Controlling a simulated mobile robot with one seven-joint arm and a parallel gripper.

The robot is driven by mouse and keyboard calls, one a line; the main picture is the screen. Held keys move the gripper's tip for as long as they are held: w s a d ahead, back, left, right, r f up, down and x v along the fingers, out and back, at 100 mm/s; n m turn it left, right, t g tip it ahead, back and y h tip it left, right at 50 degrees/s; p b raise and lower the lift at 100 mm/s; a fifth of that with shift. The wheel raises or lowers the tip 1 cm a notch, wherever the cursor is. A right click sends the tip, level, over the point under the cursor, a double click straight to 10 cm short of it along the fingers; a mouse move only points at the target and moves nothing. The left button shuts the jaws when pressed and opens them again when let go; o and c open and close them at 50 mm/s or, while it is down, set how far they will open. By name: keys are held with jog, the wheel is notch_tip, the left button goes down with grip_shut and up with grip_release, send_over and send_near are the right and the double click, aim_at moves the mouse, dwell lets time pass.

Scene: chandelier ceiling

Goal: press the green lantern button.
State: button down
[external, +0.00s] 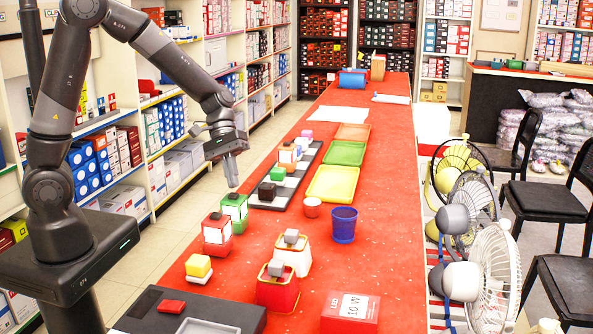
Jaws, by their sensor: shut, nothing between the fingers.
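The green lantern (240,215) stands on the red table, with a white panel on its side. Its small button (234,195) is on top. My gripper (233,184) is shut and empty, pointing down with its fingertips just above the button in the picture. I cannot tell whether they touch it. A red lantern (217,238) with a dark top stands close by, in front and to the left of the green one.
A dark tray (262,204) with several small blocks lies behind the lantern. A blue cup (343,226), a small red pot (312,208) and a yellow tray (332,184) are to the right. A white lantern (296,258) and red lantern (278,292) stand in front.

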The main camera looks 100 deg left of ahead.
aim_at(232, 193)
jog(key=shift+r, duration=2.85)
jog(key=shift+d, duration=0.1)
jog(key=s+d+r+m+y, duration=0.3)
jog(key=s+d+m, duration=0.4)
jog(key=d, duration=0.3)
jog(key=s+d+r+m+t+y, duration=0.1)
jog(key=s+d+r+m+y, duration=0.2)
jog(key=s+d+r+m, duration=0.3)
jog(key=s+d+m, duration=0.2)
jog(key=d+m, duration=0.1)
jog(key=d, duration=0.2)
jog(key=shift+d, duration=0.2)
